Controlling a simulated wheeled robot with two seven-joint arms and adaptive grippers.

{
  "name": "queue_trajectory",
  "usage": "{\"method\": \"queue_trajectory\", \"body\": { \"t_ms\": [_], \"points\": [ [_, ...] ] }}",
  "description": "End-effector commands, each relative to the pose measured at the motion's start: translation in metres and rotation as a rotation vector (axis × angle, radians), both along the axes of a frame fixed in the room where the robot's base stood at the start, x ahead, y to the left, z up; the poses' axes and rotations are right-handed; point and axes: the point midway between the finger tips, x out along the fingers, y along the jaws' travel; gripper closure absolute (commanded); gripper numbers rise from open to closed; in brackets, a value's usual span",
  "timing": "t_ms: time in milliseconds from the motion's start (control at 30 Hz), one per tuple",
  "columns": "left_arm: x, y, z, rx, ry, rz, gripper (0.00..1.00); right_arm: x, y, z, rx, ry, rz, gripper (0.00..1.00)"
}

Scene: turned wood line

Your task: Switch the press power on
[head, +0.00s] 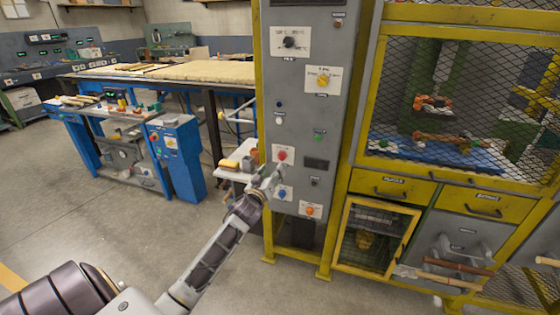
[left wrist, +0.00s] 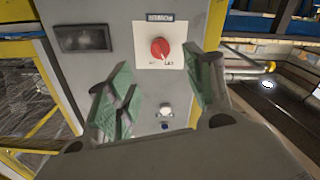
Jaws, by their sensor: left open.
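A tall grey control panel (head: 306,60) in a yellow frame carries several knobs on white plates. A red knob (head: 282,155) on a white plate is just above my left gripper (head: 270,178). In the left wrist view the red knob (left wrist: 160,48) shows upside down, beyond and between the fingertips. My left gripper (left wrist: 158,95) is open, its green-padded fingers apart and empty, and not visibly touching the knob. A blue knob (head: 282,194) sits just below the gripper and an orange knob (head: 310,211) lower right. The labels are too small to read. My right gripper is out of view.
A dark display (head: 316,163) is right of the red knob. A yellow mesh cage (head: 455,100) stands right of the panel. A small white shelf (head: 236,175) with blocks is left of it. Blue workbenches (head: 182,165) stand further left. Open floor lies in front.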

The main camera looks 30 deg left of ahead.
Motion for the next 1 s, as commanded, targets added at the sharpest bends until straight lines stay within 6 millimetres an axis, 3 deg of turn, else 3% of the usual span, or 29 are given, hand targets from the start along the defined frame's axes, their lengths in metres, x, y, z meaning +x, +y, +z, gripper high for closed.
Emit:
{"method": "queue_trajectory", "body": {
  "t_ms": [1000],
  "points": [
    [0.079,0.019,0.0,0.001,-0.001,0.0,0.47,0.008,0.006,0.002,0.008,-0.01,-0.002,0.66]
  ]
}}
